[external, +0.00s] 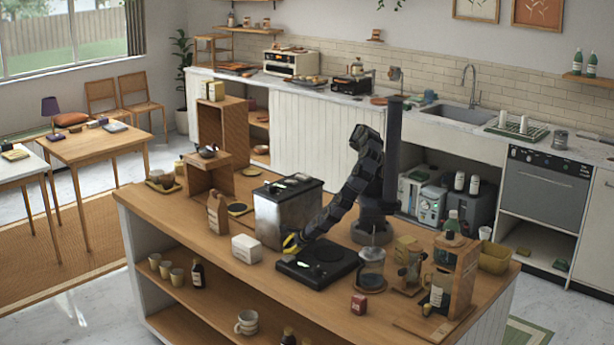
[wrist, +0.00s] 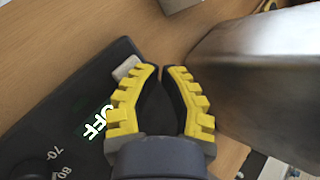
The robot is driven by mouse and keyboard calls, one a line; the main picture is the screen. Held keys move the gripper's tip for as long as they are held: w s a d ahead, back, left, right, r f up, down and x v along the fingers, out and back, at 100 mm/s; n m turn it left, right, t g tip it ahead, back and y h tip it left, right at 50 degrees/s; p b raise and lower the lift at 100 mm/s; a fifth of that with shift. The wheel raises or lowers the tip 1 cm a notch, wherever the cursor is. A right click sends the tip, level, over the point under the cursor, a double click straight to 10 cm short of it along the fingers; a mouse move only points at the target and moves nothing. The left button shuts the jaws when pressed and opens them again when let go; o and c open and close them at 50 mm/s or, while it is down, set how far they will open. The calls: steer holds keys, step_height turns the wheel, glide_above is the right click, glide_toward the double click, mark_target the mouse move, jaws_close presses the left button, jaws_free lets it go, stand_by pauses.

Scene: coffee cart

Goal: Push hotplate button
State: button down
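The hotplate (external: 318,265) is a flat black unit on the wooden island. In the wrist view its black top (wrist: 50,115) fills the lower left, with a lit green "OFF" display (wrist: 95,122) and dial numbers near it. A small light grey button (wrist: 126,68) shows at its edge, partly hidden by the left finger. My gripper (external: 290,245) is low by the hotplate's back left edge. In the wrist view my gripper's yellow-padded fingertips (wrist: 161,70) are nearly together with nothing between them. The left tip overlaps the button; I cannot tell if it touches.
A metal box-like machine (external: 285,210) stands close behind my gripper; its side (wrist: 265,80) is just right of the fingers. A white box (external: 246,248) sits to the left. A glass jar (external: 371,270) and coffee gear stand right of the hotplate. Wooden counter (wrist: 65,40) is bare beyond the hotplate.

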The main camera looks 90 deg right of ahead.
steer(key=shift+f, duration=0.55)
stand_by(0.5)
steer(key=shift+r, duration=1)
steer(key=shift+r, duration=3.05)
steer(key=c, duration=1.7)
jaws_free()
